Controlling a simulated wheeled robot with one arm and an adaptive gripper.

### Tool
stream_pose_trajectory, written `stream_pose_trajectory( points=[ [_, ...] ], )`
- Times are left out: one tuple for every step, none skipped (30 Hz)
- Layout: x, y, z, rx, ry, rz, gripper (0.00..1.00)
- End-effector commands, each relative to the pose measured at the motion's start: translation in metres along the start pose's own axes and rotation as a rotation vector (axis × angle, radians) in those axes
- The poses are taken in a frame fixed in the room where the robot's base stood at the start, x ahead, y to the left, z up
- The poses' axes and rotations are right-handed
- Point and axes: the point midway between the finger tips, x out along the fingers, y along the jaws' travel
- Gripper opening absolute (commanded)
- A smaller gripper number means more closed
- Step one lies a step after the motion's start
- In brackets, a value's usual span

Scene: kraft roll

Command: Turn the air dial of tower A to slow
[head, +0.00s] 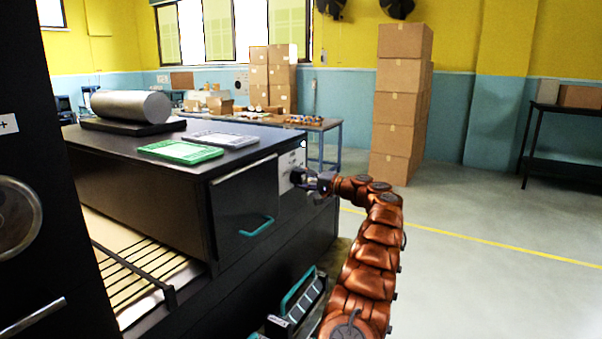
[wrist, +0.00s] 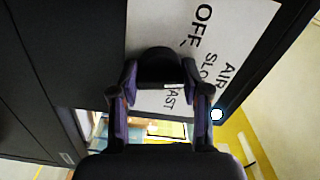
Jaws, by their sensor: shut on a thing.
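The air dial is a round black knob (wrist: 159,64) on a white label plate (wrist: 185,22) in the wrist view. The plate reads AIR, OFF, SLOW and FAST, partly covered by my fingers and the knob. My gripper (wrist: 160,86) is shut on the dial, one finger on each side. Where the dial points cannot be told. In the head view my gripper (head: 316,183) reaches the white plate (head: 288,163) at the right end of the dark machine cabinet (head: 130,180). The dial is too small to make out there. No tower letter is legible.
A cabinet door with a teal handle (head: 257,227) is left of the plate. A green tray (head: 180,152), a grey tray (head: 218,139) and a metal roll (head: 131,106) are on the cabinet top. Stacked cartons (head: 402,100) stand behind.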

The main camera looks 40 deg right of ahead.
Motion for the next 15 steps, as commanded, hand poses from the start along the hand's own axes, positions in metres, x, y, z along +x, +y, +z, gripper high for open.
stream_pose_trajectory(
  points=[
    [0.0002, -0.0042, -0.0010, 0.037, 0.000, 0.000, 0.12],
    [0.0000, -0.0038, -0.0011, 0.059, 0.000, 0.000, 0.12],
    [-0.0002, -0.0033, -0.0011, 0.083, 0.001, 0.000, 0.12],
    [-0.0003, -0.0031, -0.0012, 0.102, 0.001, 0.000, 0.12],
    [-0.0005, -0.0029, -0.0013, 0.118, 0.001, 0.000, 0.12],
    [-0.0005, -0.0026, -0.0013, 0.138, 0.001, 0.000, 0.12],
    [-0.0005, -0.0025, -0.0012, 0.152, 0.002, 0.000, 0.12],
    [-0.0004, -0.0022, -0.0012, 0.165, 0.001, 0.000, 0.12],
    [-0.0004, -0.0020, -0.0012, 0.180, 0.002, 0.000, 0.12],
    [-0.0004, -0.0018, -0.0011, 0.191, 0.002, 0.000, 0.12],
    [-0.0004, -0.0017, -0.0011, 0.200, 0.002, 0.000, 0.12],
    [-0.0004, -0.0013, -0.0010, 0.211, 0.002, 0.000, 0.12],
    [-0.0004, -0.0012, -0.0010, 0.218, 0.002, 0.000, 0.12],
    [-0.0004, -0.0010, -0.0010, 0.224, 0.002, 0.000, 0.12],
    [-0.0004, -0.0007, -0.0009, 0.231, 0.002, 0.000, 0.12]
  ],
)
